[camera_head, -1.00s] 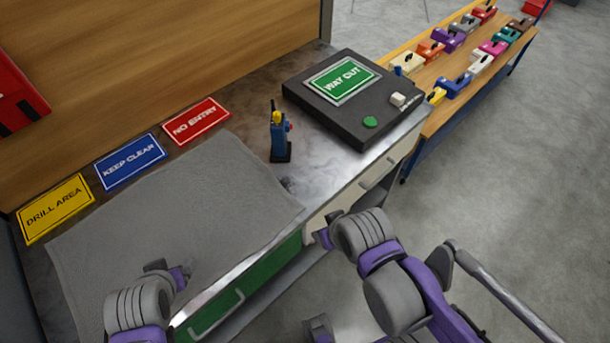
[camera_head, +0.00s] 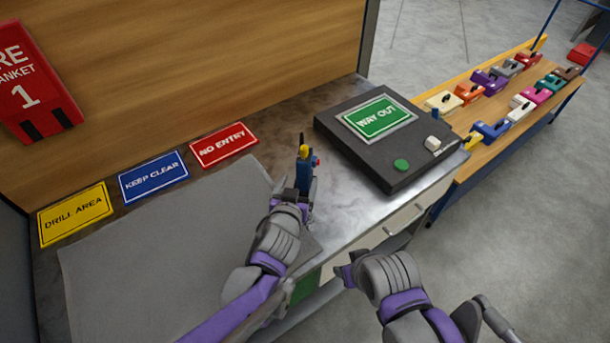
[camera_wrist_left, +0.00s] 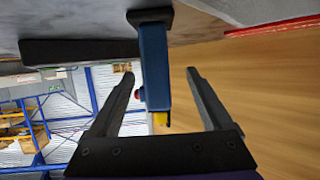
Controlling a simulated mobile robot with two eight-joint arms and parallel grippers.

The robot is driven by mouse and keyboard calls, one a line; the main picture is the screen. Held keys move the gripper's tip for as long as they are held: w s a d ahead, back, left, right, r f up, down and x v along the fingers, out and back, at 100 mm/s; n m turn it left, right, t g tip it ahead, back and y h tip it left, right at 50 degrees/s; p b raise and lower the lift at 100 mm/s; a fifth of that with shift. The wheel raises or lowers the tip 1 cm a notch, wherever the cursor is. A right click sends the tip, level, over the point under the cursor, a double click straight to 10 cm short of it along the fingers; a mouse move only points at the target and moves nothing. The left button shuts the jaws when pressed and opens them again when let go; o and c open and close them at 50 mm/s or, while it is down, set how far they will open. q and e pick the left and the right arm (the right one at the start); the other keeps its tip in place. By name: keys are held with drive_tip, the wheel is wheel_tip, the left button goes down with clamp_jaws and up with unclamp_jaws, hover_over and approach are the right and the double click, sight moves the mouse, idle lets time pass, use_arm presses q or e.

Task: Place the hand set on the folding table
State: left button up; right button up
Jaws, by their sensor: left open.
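The hand set (camera_head: 305,172) is a blue upright body with a yellow top, a black antenna and a red knob, standing on the grey workbench (camera_head: 345,235). In the left wrist view the hand set (camera_wrist_left: 154,65) lies between the fingers of my left gripper (camera_wrist_left: 160,78), with a gap on each side. My left gripper (camera_head: 299,203) is open at the hand set and hides part of its lower body in the head view. My right gripper (camera_head: 346,273) is in front of the bench, away from the hand set; its jaw opening is unclear.
A black box (camera_head: 340,150) with a WAY OUT sign stands right of the hand set. Yellow, blue and red signs lie behind a grey mat (camera_head: 110,275). A wood-topped table (camera_head: 470,128) with blue legs, at the right, holds several coloured devices.

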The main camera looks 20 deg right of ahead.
use_arm(q)
drive_tip(key=x, duration=0.6)
drive_tip(key=shift+d+f, duration=0.15)
drive_tip(key=shift+d, duration=0.2)
clamp_jaws()
